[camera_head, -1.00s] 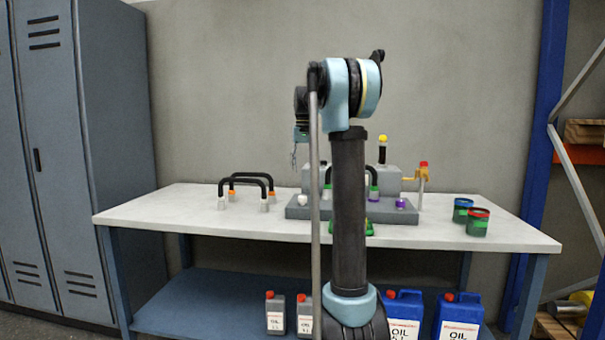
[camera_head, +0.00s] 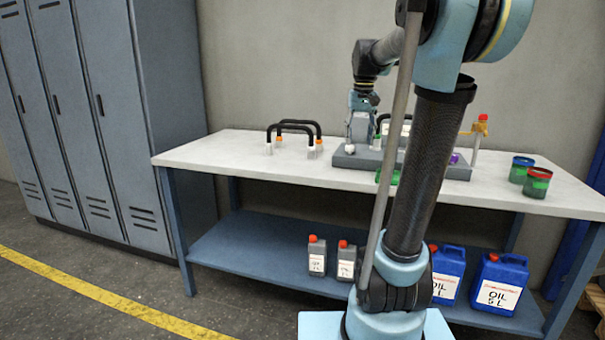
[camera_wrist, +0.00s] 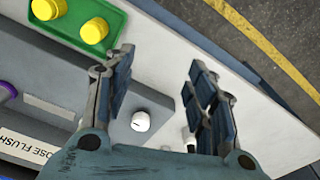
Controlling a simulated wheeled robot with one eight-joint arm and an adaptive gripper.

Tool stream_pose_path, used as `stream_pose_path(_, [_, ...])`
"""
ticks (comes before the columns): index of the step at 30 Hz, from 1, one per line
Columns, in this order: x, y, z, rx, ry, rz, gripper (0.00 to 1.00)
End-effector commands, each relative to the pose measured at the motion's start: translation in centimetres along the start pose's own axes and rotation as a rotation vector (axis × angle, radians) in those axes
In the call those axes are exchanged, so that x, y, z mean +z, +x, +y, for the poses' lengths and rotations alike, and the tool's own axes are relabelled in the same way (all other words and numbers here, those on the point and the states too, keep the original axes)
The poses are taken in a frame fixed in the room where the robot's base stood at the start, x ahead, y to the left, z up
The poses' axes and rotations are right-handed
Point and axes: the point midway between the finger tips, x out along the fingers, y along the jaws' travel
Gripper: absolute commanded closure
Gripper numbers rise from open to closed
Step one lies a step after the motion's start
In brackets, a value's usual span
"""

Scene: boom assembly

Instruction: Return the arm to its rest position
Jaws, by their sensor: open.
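My gripper (camera_head: 360,138) hangs fingers down above the left end of the grey fixture on the bench. In the wrist view my gripper (camera_wrist: 160,85) is open, with nothing between its two fingers. A white knob (camera_wrist: 140,121) on the grey fixture (camera_wrist: 60,85) shows below and between the fingers, apart from them. My arm rises in front of the bench in the head view and hides part of the fixture (camera_head: 456,172).
The white workbench top (camera_head: 230,157) holds two black hose handles (camera_head: 297,124) left of the fixture and cans (camera_head: 536,183) at the right. A green tray with yellow pieces (camera_wrist: 70,25) lies beside the fixture. Oil containers (camera_head: 500,285) stand on the lower shelf. Lockers (camera_head: 125,110) stand left.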

Motion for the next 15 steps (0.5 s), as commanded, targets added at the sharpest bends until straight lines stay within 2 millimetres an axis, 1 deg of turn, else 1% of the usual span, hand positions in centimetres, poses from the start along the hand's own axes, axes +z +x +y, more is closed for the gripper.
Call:
stream_pose_path(1, [1.7,0.7,0.0,0.001,-0.001,0.005,0.49])
stream_pose_path(3, [3.7,1.6,-0.1,0.002,-0.002,0.014,0.49])
stream_pose_path(8, [8.3,4.2,-0.1,0.003,-0.004,0.032,0.49])
stream_pose_path(15, [14.9,8.8,-0.2,0.006,-0.008,0.06,0.49])
